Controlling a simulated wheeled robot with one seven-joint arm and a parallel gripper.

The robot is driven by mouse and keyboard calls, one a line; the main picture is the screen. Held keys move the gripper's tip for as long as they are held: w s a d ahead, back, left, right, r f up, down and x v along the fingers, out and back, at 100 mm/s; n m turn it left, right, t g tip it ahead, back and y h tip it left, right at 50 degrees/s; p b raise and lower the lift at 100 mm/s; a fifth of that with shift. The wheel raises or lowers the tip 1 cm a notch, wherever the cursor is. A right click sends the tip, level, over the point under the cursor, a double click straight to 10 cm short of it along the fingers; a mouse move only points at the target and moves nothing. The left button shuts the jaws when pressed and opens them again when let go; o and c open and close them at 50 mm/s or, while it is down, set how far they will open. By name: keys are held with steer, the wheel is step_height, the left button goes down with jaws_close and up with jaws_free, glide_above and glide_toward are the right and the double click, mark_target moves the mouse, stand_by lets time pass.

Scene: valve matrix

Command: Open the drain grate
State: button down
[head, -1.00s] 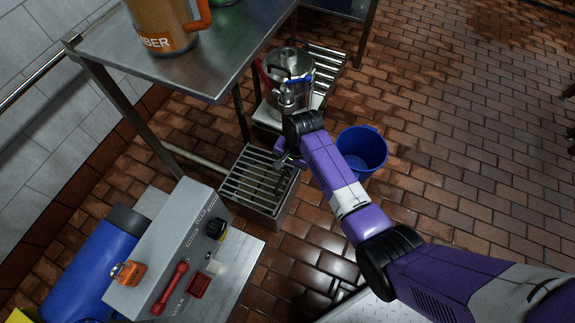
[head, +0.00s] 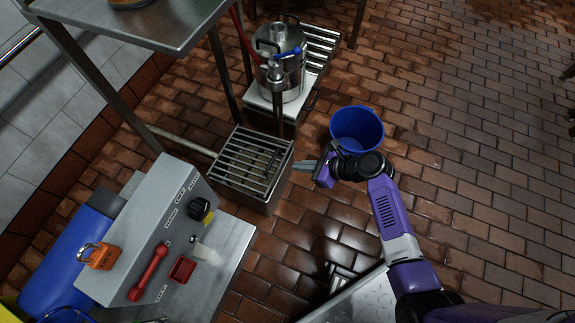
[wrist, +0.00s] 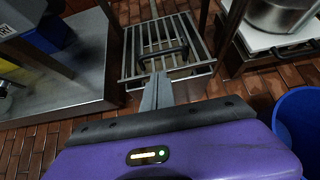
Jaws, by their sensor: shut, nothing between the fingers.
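The drain grate (head: 250,159) is a set of parallel metal bars lying flat on top of a square metal box (head: 240,196). A dark bar handle stands on the grate toward its right side. The grate (wrist: 140,52) and its handle (wrist: 163,48) also show in the wrist view, beyond the fingertips. My gripper (head: 297,165) is to the right of the box in the head view, shut and empty, with its fingers pointing left at the box. In the wrist view the shut fingers (wrist: 158,88) point toward the grate's near edge. I cannot tell whether they touch it.
A steel pot (head: 282,80) stands on a white-topped unit behind the grate. A blue bucket (head: 357,129) is on the brick floor to the right. A grey control box (head: 150,225) with a red lever is at left. A steel table (head: 150,28) overhangs the back left. The floor at right is clear.

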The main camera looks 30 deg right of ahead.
mark_target(279, 170)
steer(key=shift+b+x, duration=2.35)
steer(key=shift+x, duration=2.45)
